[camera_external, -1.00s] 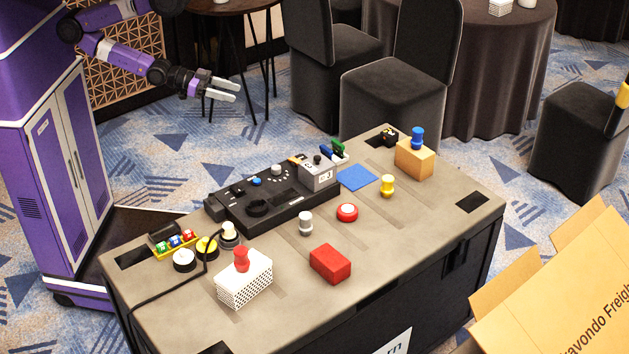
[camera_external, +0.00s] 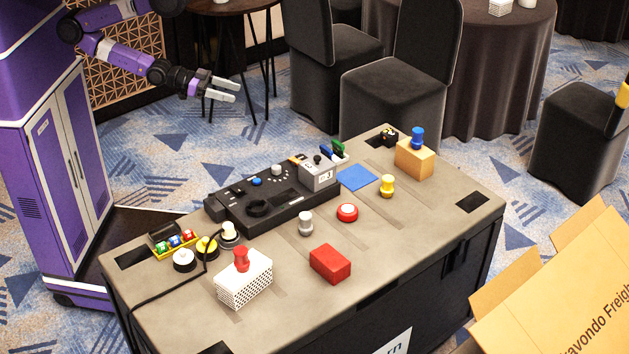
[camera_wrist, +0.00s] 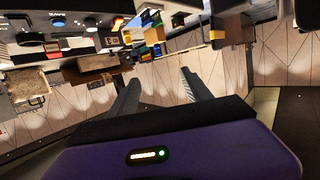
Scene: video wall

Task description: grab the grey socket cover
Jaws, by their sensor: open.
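A small grey knob-shaped piece (camera_external: 305,223) stands upright on the table (camera_external: 400,240), right of the black control panel (camera_external: 245,215). A grey box (camera_external: 318,175) with a dark knob on top sits at the panel's far right end. I cannot tell for certain which of these two is the socket cover. My gripper (camera_external: 235,91) is open and empty, raised in the air beyond the table's far left side, well away from both. In the wrist view my gripper (camera_wrist: 157,76) shows its two fingers apart with nothing between them.
A red block (camera_external: 330,263), a white perforated box (camera_external: 244,282) with a red knob, a red button (camera_external: 347,212) and a yellow knob (camera_external: 387,186) stand on the table. A black cable crosses its left end. A cardboard box (camera_external: 560,300) is at lower right.

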